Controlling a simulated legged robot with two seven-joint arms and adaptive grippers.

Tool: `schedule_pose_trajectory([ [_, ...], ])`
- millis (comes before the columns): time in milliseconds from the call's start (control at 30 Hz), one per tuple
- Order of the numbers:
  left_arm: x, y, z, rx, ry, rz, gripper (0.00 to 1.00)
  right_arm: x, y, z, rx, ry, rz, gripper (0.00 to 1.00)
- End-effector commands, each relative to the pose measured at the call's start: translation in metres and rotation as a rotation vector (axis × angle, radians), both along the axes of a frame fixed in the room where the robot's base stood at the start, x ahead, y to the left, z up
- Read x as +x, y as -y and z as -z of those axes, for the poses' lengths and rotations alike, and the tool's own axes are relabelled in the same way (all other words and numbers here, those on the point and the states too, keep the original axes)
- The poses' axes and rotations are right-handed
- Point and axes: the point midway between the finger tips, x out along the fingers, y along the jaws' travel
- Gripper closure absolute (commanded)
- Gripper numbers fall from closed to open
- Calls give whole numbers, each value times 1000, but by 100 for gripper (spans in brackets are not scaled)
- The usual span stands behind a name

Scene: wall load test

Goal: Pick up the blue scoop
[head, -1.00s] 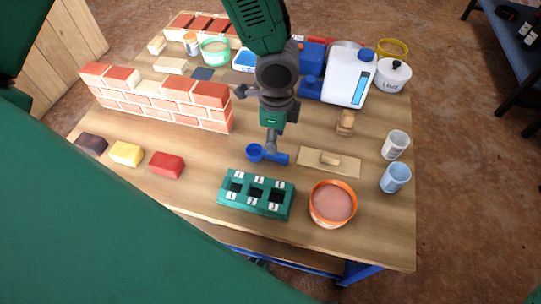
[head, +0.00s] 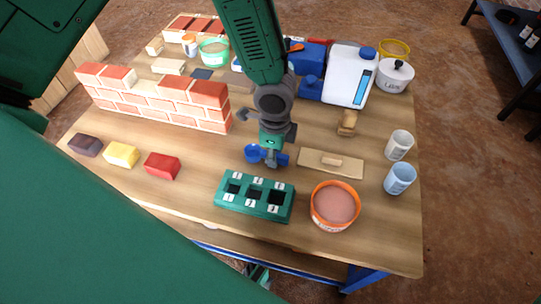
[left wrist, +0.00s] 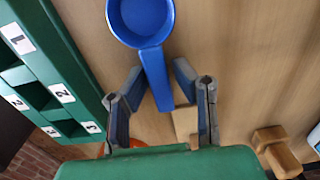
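The blue scoop (head: 254,153) lies on the wooden table (head: 215,160), just behind the green block with numbered slots. My left gripper (head: 270,160) points down over its handle and partly hides it. In the left wrist view the scoop's round bowl (left wrist: 141,14) is at the top, and its handle runs down between the two fingers of the left gripper (left wrist: 158,76). The fingers are open, with a visible gap on each side of the handle. My right gripper is not in view.
The green slotted block (head: 254,197) stands close in front of the scoop. An orange tub (head: 335,205) and a flat wooden float (head: 330,163) are to the right. A brick wall (head: 155,97) and red brick (head: 162,166) are to the left. White jug (head: 348,75) behind.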

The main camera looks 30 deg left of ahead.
Motion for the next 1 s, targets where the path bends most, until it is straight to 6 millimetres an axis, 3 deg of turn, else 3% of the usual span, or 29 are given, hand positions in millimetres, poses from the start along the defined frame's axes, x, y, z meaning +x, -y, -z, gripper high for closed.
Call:
schedule_pose_trajectory([
  [433,0,0,-5,0,0,-2,100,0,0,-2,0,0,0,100],
  [800,1,0,-75,-1,1,-3,100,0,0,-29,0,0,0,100],
  [1000,0,0,-97,-1,-2,-1,100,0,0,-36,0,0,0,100],
])
